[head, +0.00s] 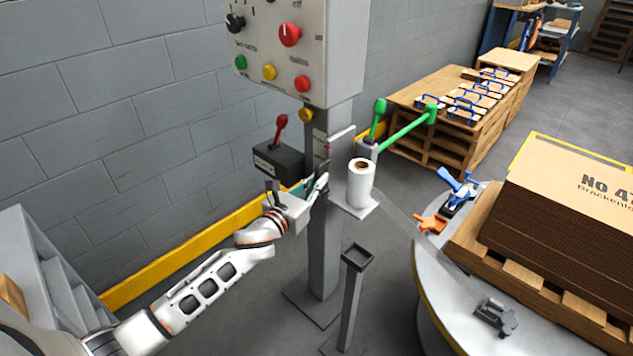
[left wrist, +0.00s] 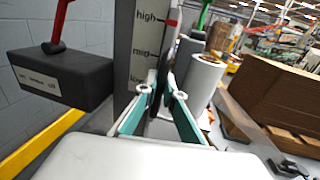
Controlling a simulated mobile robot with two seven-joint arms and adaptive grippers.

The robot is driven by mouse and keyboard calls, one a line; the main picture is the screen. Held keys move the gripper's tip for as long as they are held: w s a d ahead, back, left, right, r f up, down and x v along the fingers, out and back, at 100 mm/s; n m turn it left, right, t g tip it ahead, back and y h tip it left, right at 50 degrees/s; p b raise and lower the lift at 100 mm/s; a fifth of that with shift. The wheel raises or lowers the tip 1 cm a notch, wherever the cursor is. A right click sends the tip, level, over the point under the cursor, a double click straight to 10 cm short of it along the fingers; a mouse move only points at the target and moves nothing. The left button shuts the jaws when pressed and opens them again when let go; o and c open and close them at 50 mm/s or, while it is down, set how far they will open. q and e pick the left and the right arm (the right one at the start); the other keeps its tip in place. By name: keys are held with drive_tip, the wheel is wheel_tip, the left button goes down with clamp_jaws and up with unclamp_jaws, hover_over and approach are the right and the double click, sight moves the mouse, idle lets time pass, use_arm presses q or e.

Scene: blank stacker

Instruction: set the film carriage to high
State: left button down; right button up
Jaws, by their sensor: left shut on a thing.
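The film carriage (head: 352,207) is a pale bracket on the grey column, carrying an upright white film roll (head: 361,184). My left gripper (head: 320,184) is shut on the carriage at its left side, by the column. In the left wrist view, the two fingers (left wrist: 160,94) close around a narrow part, whose exact shape is partly hidden. The roll also shows there (left wrist: 203,78), just right of the fingers. A height scale (left wrist: 143,45) reads high, mid and a partly hidden low label. A small red mark (left wrist: 171,22) sits near the high label. My right gripper is not in view.
A dark box with a red lever (head: 280,158) stands left of the column. A control panel (head: 277,50) is above. Green handles (head: 407,130) are behind the roll. A thin post (head: 350,300) stands in front; a turntable (head: 430,270) with stacked cardboard (head: 570,225) is right.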

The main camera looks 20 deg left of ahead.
use_arm(q)
drive_tip(key=c, duration=2.2)
unclamp_jaws()
drive_tip(key=shift+r, duration=0.5)
drive_tip(key=shift+o, duration=0.2)
drive_tip(key=shift+f, duration=0.2)
drive_tip(key=shift+s+f, duration=0.1)
drive_tip(key=shift+s, duration=0.05)
drive_tip(key=s+a, duration=0.2)
drive_tip(key=s, duration=0.9)
drive_tip(key=shift+s, duration=0.25)
